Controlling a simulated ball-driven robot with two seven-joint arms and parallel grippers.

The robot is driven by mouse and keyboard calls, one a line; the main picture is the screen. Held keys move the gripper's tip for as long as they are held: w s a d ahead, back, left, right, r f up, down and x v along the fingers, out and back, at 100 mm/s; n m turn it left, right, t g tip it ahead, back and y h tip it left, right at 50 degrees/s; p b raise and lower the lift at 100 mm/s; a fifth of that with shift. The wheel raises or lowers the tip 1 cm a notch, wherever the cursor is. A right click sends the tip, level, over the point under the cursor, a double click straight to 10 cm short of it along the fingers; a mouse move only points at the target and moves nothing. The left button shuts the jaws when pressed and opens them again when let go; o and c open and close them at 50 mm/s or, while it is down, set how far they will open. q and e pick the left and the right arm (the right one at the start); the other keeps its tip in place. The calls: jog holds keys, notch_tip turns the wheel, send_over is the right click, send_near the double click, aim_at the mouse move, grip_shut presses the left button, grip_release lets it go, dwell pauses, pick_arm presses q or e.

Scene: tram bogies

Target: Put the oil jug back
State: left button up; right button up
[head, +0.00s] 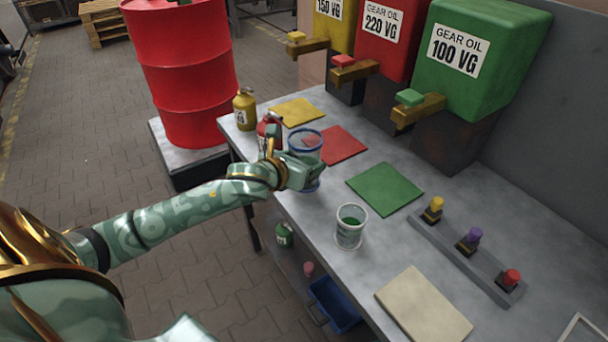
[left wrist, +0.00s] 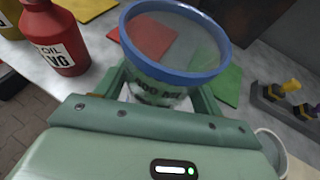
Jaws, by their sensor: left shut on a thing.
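My left gripper (head: 303,172) is shut on a clear jug with a blue rim (head: 306,142). In the left wrist view this jug (left wrist: 165,92) is between the fingers, its rim upward, with blurred dark lettering on its side. I cannot tell whether its base touches the bench. My right gripper is not in view.
The grey bench (head: 320,215) carries a yellow mat (head: 298,110), red mat (head: 343,145), green mat (head: 385,188) and beige pad (head: 423,306). Gear oil tanks (head: 485,55) line the back. A green bottle (head: 284,235) and blue bin (head: 334,305) are below. A red drum (head: 185,85) stands left.

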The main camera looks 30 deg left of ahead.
pick_arm(q)
jog(key=f, duration=0.1)
jog(key=f+b, duration=0.2)
jog(key=f, duration=0.1)
jog(key=shift+w+a, duration=0.2)
jog(key=shift+w, duration=0.1)
jog(key=shift+s, duration=0.1)
jog(key=o, duration=1.1)
jog(key=shift+o, duration=0.2)
